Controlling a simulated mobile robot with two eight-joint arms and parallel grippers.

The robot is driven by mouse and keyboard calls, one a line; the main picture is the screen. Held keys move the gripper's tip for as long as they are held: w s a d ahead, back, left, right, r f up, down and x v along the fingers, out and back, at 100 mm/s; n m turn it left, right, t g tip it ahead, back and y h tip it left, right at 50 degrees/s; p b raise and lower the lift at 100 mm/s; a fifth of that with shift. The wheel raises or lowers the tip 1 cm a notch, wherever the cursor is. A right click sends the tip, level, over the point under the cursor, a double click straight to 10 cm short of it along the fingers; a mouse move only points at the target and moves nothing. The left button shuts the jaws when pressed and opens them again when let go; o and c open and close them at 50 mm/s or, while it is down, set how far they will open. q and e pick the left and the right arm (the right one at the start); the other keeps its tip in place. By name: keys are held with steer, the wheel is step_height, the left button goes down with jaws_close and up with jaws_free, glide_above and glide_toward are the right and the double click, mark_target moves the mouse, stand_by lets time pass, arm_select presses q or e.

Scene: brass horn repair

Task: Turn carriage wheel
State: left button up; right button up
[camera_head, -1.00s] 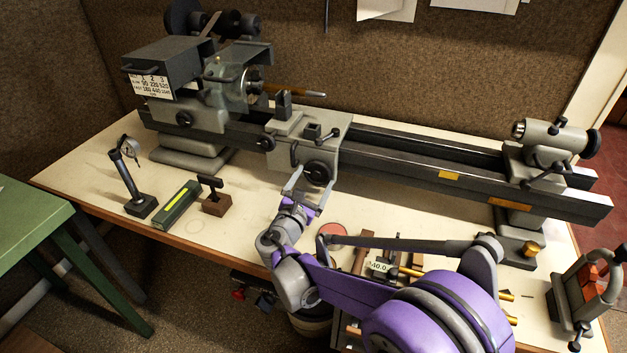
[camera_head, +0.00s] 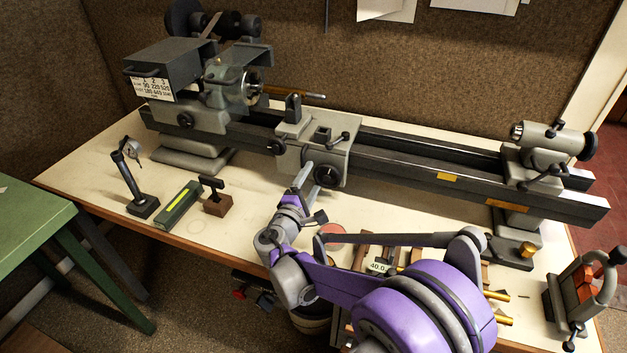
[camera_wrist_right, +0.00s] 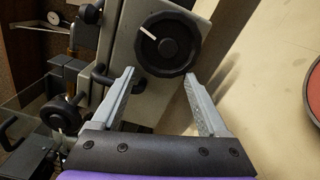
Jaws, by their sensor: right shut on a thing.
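The carriage wheel (camera_head: 328,175) is a dark round knob on the front of the grey lathe carriage (camera_head: 341,140). It also shows in the right wrist view (camera_wrist_right: 168,46), with a white mark toward its upper left. My right gripper (camera_head: 314,171) reaches it from the front. In the wrist view its two pale fingers (camera_wrist_right: 160,74) stand apart, one on each side of the wheel's lower rim, and are shut on it. Contact at the tips is hard to make out. My left gripper is not in view.
The headstock and chuck (camera_head: 252,85) hold a brass rod at left. The tailstock (camera_head: 552,145) stands at right on the bed. A dial-gauge stand (camera_head: 141,205), a green level (camera_head: 179,206) and a brown block (camera_head: 217,205) lie at front left. A vise-like clamp (camera_head: 580,290) stands at right.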

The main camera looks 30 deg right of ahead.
steer(key=shift+w+a+r+m, duration=0.25)
steer(key=shift+r+m, duration=0.1)
steer(key=shift+m, duration=0.45)
steer(key=c, duration=0.3)
steer(key=shift+s+a+m+p, duration=0.1)
steer(key=shift+m+p, duration=0.2)
steer(key=shift+m, duration=0.6)
jaws_close()
steer(key=shift+o, duration=1.8)
jaws_free()
steer(key=shift+f, duration=0.1)
steer(key=o, duration=1.2)
steer(key=shift+s, duration=0.1)
steer(key=v, duration=1)
steer(key=shift+s+a+f, duration=0.1)
steer(key=shift+s, duration=0.2)
